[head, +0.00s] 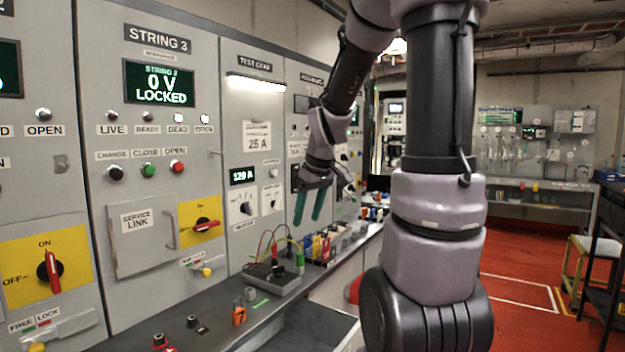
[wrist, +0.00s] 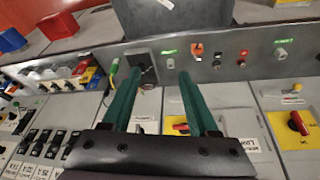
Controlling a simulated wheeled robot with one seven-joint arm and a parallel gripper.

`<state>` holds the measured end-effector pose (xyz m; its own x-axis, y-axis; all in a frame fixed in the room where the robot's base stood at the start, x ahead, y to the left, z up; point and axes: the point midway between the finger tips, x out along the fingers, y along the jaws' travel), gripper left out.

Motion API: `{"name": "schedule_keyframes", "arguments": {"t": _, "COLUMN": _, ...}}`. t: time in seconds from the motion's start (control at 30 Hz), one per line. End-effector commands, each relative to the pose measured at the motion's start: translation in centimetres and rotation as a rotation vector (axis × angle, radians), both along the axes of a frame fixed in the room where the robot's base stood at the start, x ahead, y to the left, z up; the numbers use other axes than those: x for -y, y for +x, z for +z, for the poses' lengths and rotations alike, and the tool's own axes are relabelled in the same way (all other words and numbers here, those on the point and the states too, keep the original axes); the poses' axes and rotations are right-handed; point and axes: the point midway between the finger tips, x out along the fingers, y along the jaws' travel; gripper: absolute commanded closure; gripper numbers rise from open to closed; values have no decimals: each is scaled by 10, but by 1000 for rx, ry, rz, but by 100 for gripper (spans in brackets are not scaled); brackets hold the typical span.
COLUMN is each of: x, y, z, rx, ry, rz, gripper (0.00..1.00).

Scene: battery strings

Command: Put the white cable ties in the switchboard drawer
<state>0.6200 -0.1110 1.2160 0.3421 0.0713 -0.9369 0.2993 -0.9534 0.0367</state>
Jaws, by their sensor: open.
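My gripper (head: 309,206) hangs open and empty in front of the switchboard panels, above the ledge. Its two teal fingers also show apart in the wrist view (wrist: 161,80), with nothing between them. Below the ledge, what looks like the open switchboard drawer (head: 322,322) sticks out, with a dark inside. It seems to show as a grey shape at the top of the wrist view (wrist: 175,14). I cannot pick out the white cable ties in either view.
The switchboard ledge (head: 205,318) carries a black test box (head: 270,283) with leads, an orange padlock (head: 239,314) and several small knobs. Coloured bins (head: 318,247) stand farther along it. The red floor (head: 520,270) at right is mostly clear. A dark rack stands at the far right.

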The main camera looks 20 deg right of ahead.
Motion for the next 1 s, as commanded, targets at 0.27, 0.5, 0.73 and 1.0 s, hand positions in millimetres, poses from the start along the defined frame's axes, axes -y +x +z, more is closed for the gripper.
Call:
{"name": "schedule_keyframes", "arguments": {"t": 0.27, "x": -38, "y": -88, "z": 84, "rx": 131, "ry": 200, "rz": -354, "gripper": 40}}
{"name": "schedule_keyframes", "arguments": {"t": 0.5, "x": -51, "y": -142, "z": 108, "rx": 171, "ry": 374, "rz": -544, "gripper": 40}}
{"name": "schedule_keyframes", "arguments": {"t": 0.73, "x": -54, "y": -152, "z": 111, "rx": 171, "ry": 415, "rz": -585, "gripper": 40}}
{"name": "schedule_keyframes", "arguments": {"t": 1.0, "x": -53, "y": -152, "z": 111, "rx": 172, "ry": 412, "rz": -584, "gripper": 40}}
